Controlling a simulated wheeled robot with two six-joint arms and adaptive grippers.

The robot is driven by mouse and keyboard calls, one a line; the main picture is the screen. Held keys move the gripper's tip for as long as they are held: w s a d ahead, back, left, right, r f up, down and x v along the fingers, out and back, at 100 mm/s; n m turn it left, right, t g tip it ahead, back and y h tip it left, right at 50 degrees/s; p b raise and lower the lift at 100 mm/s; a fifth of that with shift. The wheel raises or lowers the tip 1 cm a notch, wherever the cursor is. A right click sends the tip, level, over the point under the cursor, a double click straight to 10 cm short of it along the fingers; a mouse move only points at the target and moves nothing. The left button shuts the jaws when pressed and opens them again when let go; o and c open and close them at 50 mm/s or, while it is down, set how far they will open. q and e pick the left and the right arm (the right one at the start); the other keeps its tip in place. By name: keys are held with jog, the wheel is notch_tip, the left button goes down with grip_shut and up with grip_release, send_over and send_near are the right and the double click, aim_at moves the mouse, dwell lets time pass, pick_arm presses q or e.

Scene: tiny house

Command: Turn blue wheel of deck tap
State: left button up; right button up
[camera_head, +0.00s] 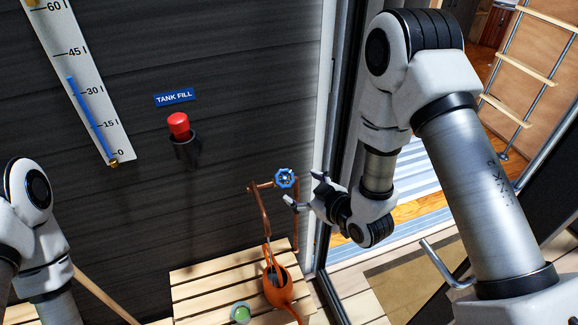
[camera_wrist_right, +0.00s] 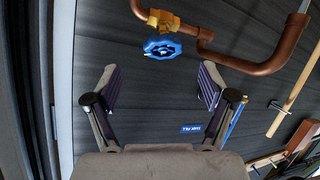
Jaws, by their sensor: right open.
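The blue wheel (camera_head: 285,178) of the deck tap sits on a copper pipe (camera_head: 262,205) in front of the dark plank wall. In the right wrist view the blue wheel (camera_wrist_right: 162,47) shows below a brass valve body (camera_wrist_right: 163,20), ahead of and between my fingers. My right gripper (camera_head: 303,193) is open and empty, just right of and slightly below the wheel in the head view, apart from it. It also shows open in the right wrist view (camera_wrist_right: 158,90). Of my left arm only links show at the left edge; its gripper is out of view.
An orange watering can (camera_head: 279,288) stands on a slatted wooden stand (camera_head: 205,285) under the tap, beside a small green-topped item (camera_head: 240,312). A red button (camera_head: 179,125) below a TANK FILL sign (camera_head: 174,97) and a gauge (camera_head: 85,75) are on the wall. A door frame (camera_head: 330,130) is close to my right arm.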

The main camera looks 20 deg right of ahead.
aim_at(286, 180)
jog(key=x, duration=0.4)
jog(key=p+x, duration=0.1)
jog(key=x, duration=0.1)
jog(key=shift+w+a, duration=0.15)
jog(key=shift+a, duration=0.2)
jog(key=shift+w+f, duration=0.3)
jog(key=shift+w, duration=0.15)
jog(key=shift+a, duration=0.15)
jog(key=c, duration=1.2)
